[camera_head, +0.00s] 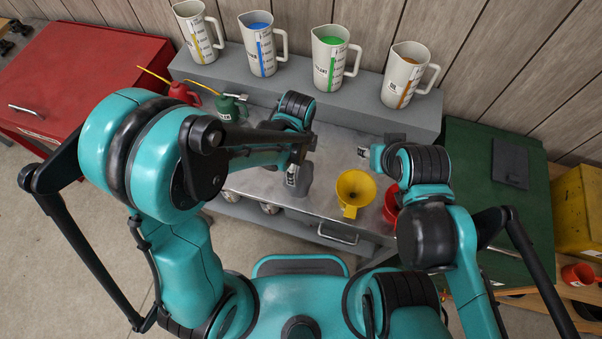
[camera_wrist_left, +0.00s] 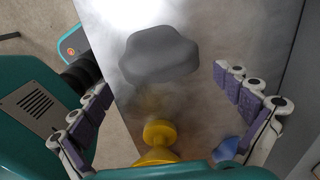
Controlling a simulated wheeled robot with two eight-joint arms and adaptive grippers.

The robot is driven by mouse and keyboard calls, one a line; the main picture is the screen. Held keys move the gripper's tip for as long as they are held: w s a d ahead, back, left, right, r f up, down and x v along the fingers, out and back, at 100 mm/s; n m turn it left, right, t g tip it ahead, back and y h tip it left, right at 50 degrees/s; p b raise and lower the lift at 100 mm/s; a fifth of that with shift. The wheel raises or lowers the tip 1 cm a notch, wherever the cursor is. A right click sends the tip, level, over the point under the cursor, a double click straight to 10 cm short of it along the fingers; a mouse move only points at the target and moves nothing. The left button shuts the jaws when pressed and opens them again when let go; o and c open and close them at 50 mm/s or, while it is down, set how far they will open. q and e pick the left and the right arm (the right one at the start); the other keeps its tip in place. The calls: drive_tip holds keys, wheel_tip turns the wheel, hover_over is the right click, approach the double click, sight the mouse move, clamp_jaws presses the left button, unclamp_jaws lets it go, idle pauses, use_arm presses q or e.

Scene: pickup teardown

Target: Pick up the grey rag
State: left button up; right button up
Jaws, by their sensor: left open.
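The grey rag (camera_wrist_left: 160,55) lies as a rounded, lumpy patch on the shiny metal bench top. In the left wrist view it is ahead of my left gripper (camera_wrist_left: 165,85), whose padded fingers are spread wide with nothing between them. In the head view my left gripper (camera_head: 293,176) points down at the bench beside the rag (camera_head: 304,182), partly covering it. Any gap between fingers and rag is hard to judge. My right gripper (camera_head: 363,153) is over the right part of the bench, partly hidden by its arm; its jaws are unclear.
A yellow funnel (camera_head: 355,188) stands right of the rag, with a red container (camera_head: 391,204) beside it. A green oil can (camera_head: 229,107) and red oil can (camera_head: 181,93) stand at the back left. Several measuring jugs (camera_head: 264,45) line the grey shelf (camera_head: 340,95) behind.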

sight(299, 171)
use_arm(q)
drive_tip(key=f, duration=0.1)
drive_tip(key=f+b, duration=0.1)
drive_tip(key=f, duration=0.2)
drive_tip(key=shift+s+d+f, duration=0.1)
drive_tip(key=shift+s+d, duration=0.05)
drive_tip(key=shift+s, duration=0.1)
drive_tip(key=shift+f, duration=0.35)
drive_tip(key=c, duration=1.2)
wheel_tip(299, 171, up, 10)
drive_tip(key=p, duration=0.2)
drive_tip(key=shift+r+p, duration=0.1)
drive_tip(key=shift+p, duration=0.25)
